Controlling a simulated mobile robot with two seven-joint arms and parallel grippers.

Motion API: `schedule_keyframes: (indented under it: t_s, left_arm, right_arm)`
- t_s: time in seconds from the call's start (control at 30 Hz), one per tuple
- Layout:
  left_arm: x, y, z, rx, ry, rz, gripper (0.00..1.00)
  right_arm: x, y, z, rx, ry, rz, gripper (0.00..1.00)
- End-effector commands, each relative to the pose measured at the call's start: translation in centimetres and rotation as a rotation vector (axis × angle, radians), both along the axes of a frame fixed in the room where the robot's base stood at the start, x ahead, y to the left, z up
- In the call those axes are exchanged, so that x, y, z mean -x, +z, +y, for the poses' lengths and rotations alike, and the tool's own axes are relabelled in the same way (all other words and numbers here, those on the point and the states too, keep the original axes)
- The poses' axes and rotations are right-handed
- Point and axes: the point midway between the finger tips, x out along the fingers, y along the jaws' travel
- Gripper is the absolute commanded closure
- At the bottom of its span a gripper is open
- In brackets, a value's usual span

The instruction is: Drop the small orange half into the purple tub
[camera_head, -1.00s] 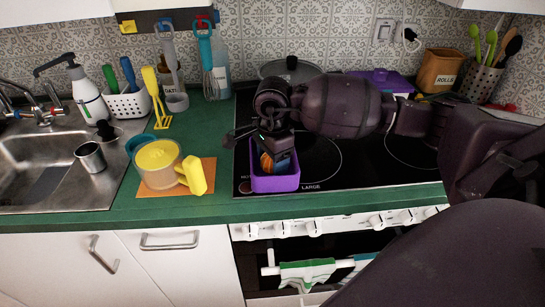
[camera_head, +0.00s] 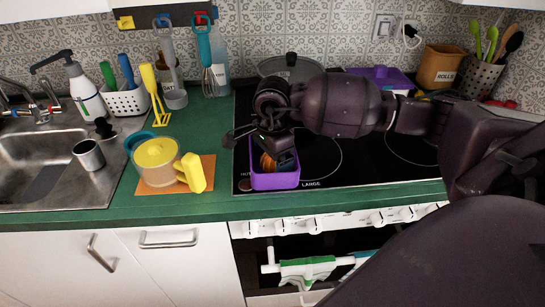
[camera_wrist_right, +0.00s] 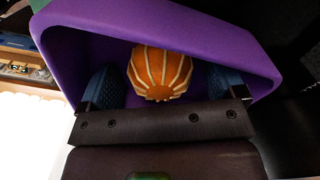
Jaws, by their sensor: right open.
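The purple tub (camera_head: 275,182) stands on the front left of the black hob, and its inside fills much of the right wrist view (camera_wrist_right: 95,22). The small orange half (camera_head: 267,162), orange with pale ribs, is inside the tub. In the right wrist view the orange half (camera_wrist_right: 160,73) lies between my two blue fingertips, with gaps on both sides. My right gripper (camera_wrist_right: 163,85) is open and reaches into the tub; in the head view the gripper (camera_head: 279,158) partly hides the orange half. My left gripper is not in view.
A lidded pan (camera_head: 291,68) and a purple box (camera_head: 381,76) stand behind my right arm. The sink (camera_head: 40,170) is at far left.

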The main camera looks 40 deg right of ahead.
Motion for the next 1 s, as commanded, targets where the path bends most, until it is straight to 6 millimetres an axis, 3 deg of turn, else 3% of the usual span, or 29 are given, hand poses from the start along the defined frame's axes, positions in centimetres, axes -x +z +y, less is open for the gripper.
schedule_keyframes:
  t_s: [0.53, 0.73, 1.0]
  left_arm:
    - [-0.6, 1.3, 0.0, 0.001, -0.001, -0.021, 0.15]
    - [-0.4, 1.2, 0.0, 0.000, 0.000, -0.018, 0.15]
    - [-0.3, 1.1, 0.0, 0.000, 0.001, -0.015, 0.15]
  right_arm:
    - [0.0, 9.2, 0.0, 0.001, -0.001, -0.004, 0.11]
    - [0.0, 10.6, 0.0, 0.000, 0.000, -0.001, 0.11]
    - [0.0, 10.8, 0.0, 0.000, 0.000, 0.000, 0.11]
